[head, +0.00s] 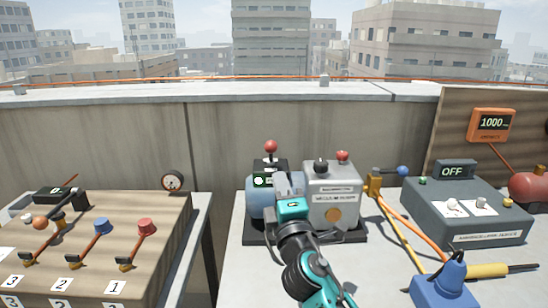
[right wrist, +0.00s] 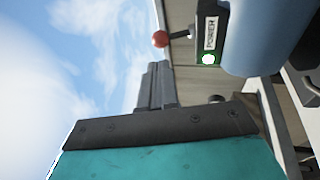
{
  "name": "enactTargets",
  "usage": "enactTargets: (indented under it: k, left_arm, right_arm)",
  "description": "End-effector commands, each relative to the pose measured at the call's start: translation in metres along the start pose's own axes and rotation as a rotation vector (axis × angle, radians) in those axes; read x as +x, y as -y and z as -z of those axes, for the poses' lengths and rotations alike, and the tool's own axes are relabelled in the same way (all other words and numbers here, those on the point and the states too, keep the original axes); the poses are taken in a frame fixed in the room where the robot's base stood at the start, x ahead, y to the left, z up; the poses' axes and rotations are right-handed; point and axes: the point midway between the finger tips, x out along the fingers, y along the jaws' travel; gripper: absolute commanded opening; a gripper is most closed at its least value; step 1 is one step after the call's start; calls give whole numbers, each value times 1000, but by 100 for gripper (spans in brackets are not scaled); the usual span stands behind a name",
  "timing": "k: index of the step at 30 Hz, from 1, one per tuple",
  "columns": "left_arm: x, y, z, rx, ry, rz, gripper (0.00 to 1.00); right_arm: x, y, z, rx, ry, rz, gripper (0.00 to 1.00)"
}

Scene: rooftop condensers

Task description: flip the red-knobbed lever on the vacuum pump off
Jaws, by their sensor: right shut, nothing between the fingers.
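The vacuum pump (head: 333,190) stands on a dark base on the right-hand bench, with a grey body and a blue motor. The red-knobbed lever (head: 271,147) stands up from a black switch box with a green light (head: 259,181) on the motor. In the right wrist view the lever's red knob (right wrist: 160,39) and the lit green-and-white indicator (right wrist: 208,58) show clearly. My right gripper (head: 289,184) is in front of the motor, below the lever, and hides part of the motor. Its fingers (right wrist: 155,86) are shut and empty, apart from the knob. My left gripper is out of view.
To the right are a yellow valve with a blue knob (head: 403,171), hoses and a grey box reading OFF (head: 466,208). A wooden panel with several levers (head: 120,235) stands left. A parapet runs behind.

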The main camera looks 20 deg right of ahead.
Motion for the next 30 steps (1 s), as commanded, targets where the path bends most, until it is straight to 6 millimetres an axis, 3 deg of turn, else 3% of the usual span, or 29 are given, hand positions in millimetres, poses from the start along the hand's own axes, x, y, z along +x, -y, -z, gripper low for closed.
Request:
enactTargets:
  k: [6,12,30]
  left_arm:
    - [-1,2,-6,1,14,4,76]
    - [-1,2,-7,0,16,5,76]
    - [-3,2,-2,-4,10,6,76]
  right_arm:
    - [44,-1,-1,-1,2,-1,0]
    - [69,0,0,0,1,-1,0]
    - [78,-1,0,1,0,4,0]
